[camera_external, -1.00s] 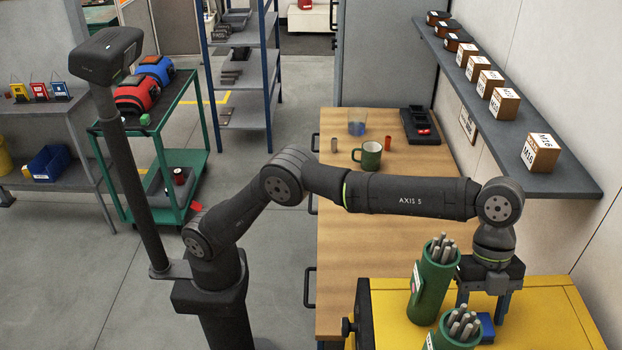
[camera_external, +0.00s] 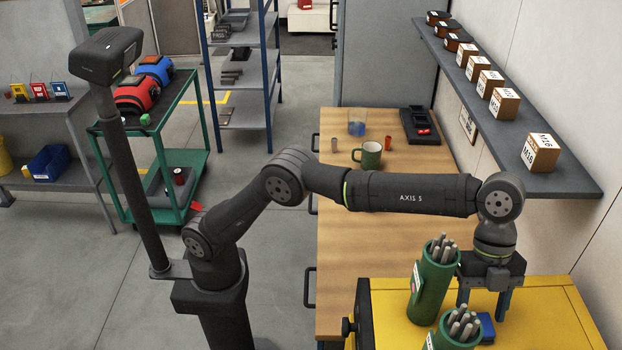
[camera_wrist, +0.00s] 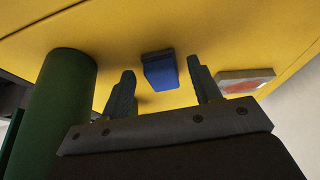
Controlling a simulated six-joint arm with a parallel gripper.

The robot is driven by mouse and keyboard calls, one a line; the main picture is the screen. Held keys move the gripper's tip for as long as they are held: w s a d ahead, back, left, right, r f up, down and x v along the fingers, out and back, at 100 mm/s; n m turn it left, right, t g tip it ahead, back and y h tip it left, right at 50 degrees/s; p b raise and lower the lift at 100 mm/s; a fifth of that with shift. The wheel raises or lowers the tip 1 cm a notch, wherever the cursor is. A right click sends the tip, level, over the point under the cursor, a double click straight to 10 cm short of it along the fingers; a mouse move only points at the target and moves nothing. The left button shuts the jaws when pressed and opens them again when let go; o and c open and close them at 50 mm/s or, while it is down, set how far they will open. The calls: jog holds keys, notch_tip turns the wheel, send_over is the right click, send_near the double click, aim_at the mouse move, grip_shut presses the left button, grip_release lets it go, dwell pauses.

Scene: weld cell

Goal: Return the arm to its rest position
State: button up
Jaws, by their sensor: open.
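My gripper (camera_external: 484,303) is at the right, pointing down just above the yellow cabinet top (camera_external: 545,320), beside the green canisters. In the wrist view my gripper (camera_wrist: 160,88) has its two fingers apart with nothing held between them. A blue block (camera_wrist: 160,71) with a dark end lies on the yellow top beyond the fingertips. The blue block (camera_external: 487,327) is partly hidden behind a canister in the external view. My arm reaches out over the wooden bench, its forearm about level.
A green canister (camera_external: 432,285) of grey rods stands close left of my gripper; a second canister (camera_external: 458,332) is nearer the camera. A grey shelf (camera_external: 520,140) with boxes runs along the right wall. A green mug (camera_external: 369,155) stands on the wooden bench (camera_external: 350,230).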

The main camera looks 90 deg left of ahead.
jog(key=v, duration=0.7)
jog(key=x, duration=0.7)
jog(key=shift+d+f, duration=0.1)
jog(key=shift+r, duration=2.3)
jog(key=shift+w+a+r, duration=0.15)
jog(key=shift+a+r, duration=0.1)
jog(key=w+a+n+t+y, duration=0.2)
jog(key=w+a+n+t, duration=0.2)
jog(key=a+n, duration=0.9)
jog(key=shift+n+y, duration=0.6)
jog(key=shift+n, duration=0.2)
jog(key=s+a+f, duration=0.2)
jog(key=a+f, duration=0.6)
jog(key=f, duration=0.2)
jog(key=s+a+f, duration=0.3)
jog(key=a+f, duration=0.5)
jog(key=f, duration=0.3)
jog(key=s+a+f, duration=0.3)
jog(key=a+f, duration=0.5)
jog(key=f, duration=0.3)
jog(key=shift+a+f, duration=0.1)
jog(key=shift+a, duration=0.1)
